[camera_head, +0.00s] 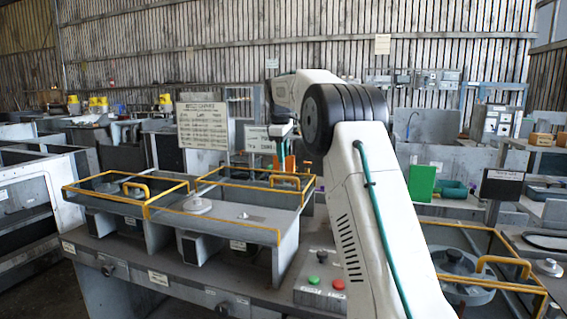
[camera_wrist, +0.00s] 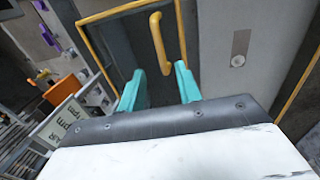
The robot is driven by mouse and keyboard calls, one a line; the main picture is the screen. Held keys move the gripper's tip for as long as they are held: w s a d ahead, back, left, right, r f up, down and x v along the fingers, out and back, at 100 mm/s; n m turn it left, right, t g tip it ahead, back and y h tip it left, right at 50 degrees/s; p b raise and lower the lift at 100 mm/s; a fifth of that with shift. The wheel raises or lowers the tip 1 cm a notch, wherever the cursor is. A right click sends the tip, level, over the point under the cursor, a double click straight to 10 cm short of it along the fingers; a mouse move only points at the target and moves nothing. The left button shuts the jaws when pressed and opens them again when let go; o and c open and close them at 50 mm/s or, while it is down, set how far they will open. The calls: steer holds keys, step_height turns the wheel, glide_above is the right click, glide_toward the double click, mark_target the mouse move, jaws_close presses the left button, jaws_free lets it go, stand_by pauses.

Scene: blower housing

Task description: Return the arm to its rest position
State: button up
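My white arm rises at the right of centre in the head view and bends over at a black joint, reaching away over the bench. My gripper (camera_wrist: 158,88) shows in the wrist view with two teal fingers spread apart and nothing between them. In the head view my gripper (camera_head: 281,140) is small and partly hidden by the arm, above the far right part of the yellow-rimmed tray (camera_head: 262,236). A yellow handle (camera_wrist: 160,43) lies beyond the fingertips in the wrist view, apart from them.
A white sign board (camera_head: 203,125) stands behind the tray. A control box with green and red buttons (camera_head: 322,283) is on the bench front. A second yellow-rimmed tray (camera_head: 520,288) with a round housing (camera_head: 455,278) is at right. A green box (camera_head: 421,183) stands behind the arm.

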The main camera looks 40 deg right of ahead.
steer(key=shift+r, duration=0.2)
stand_by(0.5)
steer(key=s+a+f+m+g, duration=0.1)
steer(key=s+a+f+m, duration=0.2)
steer(key=s+f+m, duration=0.15)
steer(key=s+a+f+m, duration=0.1)
steer(key=s+a+f, duration=0.1)
steer(key=s+a, duration=0.6)
steer(key=s+a+f+y, duration=0.1)
steer(key=s+a, duration=0.8)
steer(key=s, duration=1.2)
steer(key=s+a+f+m+t, duration=0.1)
steer(key=s+a+f, duration=0.3)
steer(key=s+a, duration=0.5)
steer(key=s, duration=0.5)
steer(key=shift+s+m+y, duration=0.35)
steer(key=shift+s+y, duration=0.05)
